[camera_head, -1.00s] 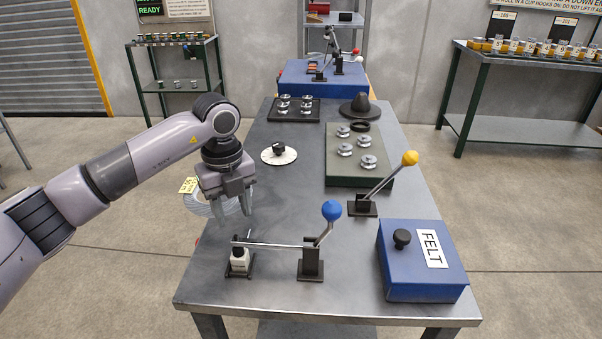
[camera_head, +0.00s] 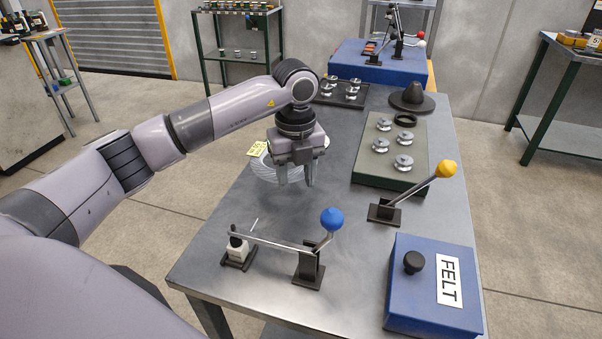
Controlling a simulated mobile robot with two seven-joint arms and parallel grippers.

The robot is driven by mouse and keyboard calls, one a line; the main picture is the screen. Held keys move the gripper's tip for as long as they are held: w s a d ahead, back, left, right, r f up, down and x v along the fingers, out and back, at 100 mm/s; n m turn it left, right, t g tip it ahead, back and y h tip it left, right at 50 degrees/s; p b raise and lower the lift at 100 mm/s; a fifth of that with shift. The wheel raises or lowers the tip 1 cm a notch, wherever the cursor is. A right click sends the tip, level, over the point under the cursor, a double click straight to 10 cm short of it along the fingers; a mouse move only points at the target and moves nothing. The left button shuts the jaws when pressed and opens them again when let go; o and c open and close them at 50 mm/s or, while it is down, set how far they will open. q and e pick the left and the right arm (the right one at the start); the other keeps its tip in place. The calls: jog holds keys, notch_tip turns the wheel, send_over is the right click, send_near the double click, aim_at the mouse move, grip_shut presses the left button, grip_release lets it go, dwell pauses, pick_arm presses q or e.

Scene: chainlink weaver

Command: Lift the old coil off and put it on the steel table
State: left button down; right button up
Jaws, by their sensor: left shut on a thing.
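The old coil (camera_head: 270,174) is a ring of pale grey wire with a yellow tag (camera_head: 257,149). It is at the left side of the steel table (camera_head: 225,215). My left gripper (camera_head: 297,182) points down at the coil's right part and is shut on it. The gripper hides part of the coil. I cannot tell whether the coil touches the tabletop or hangs just above it. My right gripper is not in view.
In front stand a blue-knobbed lever clamp (camera_head: 310,262), a yellow-knobbed lever (camera_head: 384,212) and a blue FELT box (camera_head: 400,295). A green block with metal spools (camera_head: 372,172) is to the right. Bare tabletop lies between the coil and the clamp.

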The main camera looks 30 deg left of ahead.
pick_arm(q)
jog(key=b, duration=0.4)
send_over(296, 212)
jog(key=shift+w+f, duration=0.1)
jog(key=shift+f, duration=3)
jog(key=shift+c, duration=2.3)
grip_release()
jog(key=shift+f, duration=0.1)
notch_tip(296, 212, up, 7)
jog(key=shift+r+b, duration=0.2)
jog(key=shift+b, duration=0.25)
